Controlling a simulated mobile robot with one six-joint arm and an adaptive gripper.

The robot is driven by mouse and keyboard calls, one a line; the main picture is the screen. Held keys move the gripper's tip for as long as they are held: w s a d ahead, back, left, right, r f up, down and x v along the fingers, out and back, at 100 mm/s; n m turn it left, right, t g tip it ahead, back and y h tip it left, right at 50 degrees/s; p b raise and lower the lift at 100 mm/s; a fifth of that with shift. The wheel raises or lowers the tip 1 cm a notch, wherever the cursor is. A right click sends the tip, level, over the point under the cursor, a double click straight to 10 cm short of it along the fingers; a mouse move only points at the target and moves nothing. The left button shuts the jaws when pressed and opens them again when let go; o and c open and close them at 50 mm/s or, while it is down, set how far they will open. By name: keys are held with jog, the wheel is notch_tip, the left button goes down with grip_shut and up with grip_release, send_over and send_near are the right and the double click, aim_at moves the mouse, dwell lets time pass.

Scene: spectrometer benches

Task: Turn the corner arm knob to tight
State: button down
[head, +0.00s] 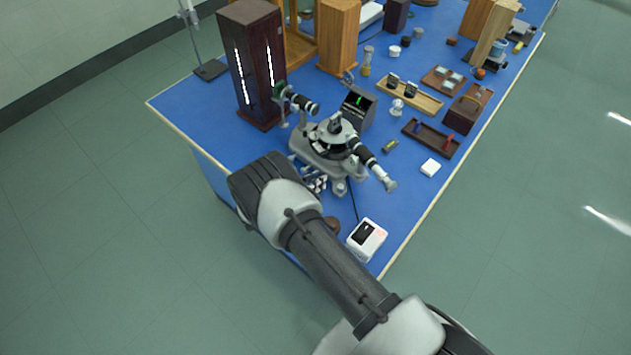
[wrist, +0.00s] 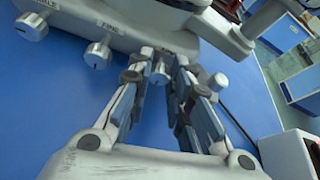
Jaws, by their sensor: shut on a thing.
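The grey spectrometer (head: 316,150) stands on the blue bench, its telescope pointing to the lower right. In the wrist view its base (wrist: 125,32) has several silver knobs along its edge. My gripper (wrist: 160,66) is shut on the small silver corner knob (wrist: 159,76), with a finger on each side. The marking above this knob is too small to read. Left of it are a knob marked FINE (wrist: 97,55) and one with a partly visible label (wrist: 32,27). Another silver knob (wrist: 218,82) is to the right of the fingers. In the head view my arm hides most of the gripper.
A white box with a dark display (head: 366,239) lies near the bench's front edge, close to my arm. A dark wooden lamp housing (head: 252,65) stands behind left. A small black unit with a green display (head: 358,107) is behind the spectrometer. Trays and small parts fill the right side.

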jog(key=shift+s+d+m+t+y, duration=0.15)
jog(key=shift+m+t+y, duration=0.3)
jog(key=shift+m, duration=0.65)
jog(key=m+y+b, duration=0.1)
jog(key=m+t+y+b, duration=0.1)
jog(key=m, duration=0.1)
jog(key=shift+s+d+f+t, duration=0.1)
jog(key=shift+d+f+t, duration=0.05)
jog(key=shift+d+t, duration=0.1)
jog(key=m+b, duration=0.1)
jog(key=m+t+y+b, duration=0.1)
jog(key=m+b, duration=0.1)
jog(key=shift+s+d+f+t, duration=0.1)
jog(key=shift+f+t, duration=0.1)
jog(key=shift+t, duration=0.1)
jog(key=shift+m+t+y+b, duration=0.25)
jog(key=shift+m+t+b, duration=0.45)
jog(key=shift+m+b, duration=0.95)
jog(key=c, duration=1.5)
grip_release()
jog(key=shift+o, duration=0.2)
jog(key=shift+s, duration=0.1)
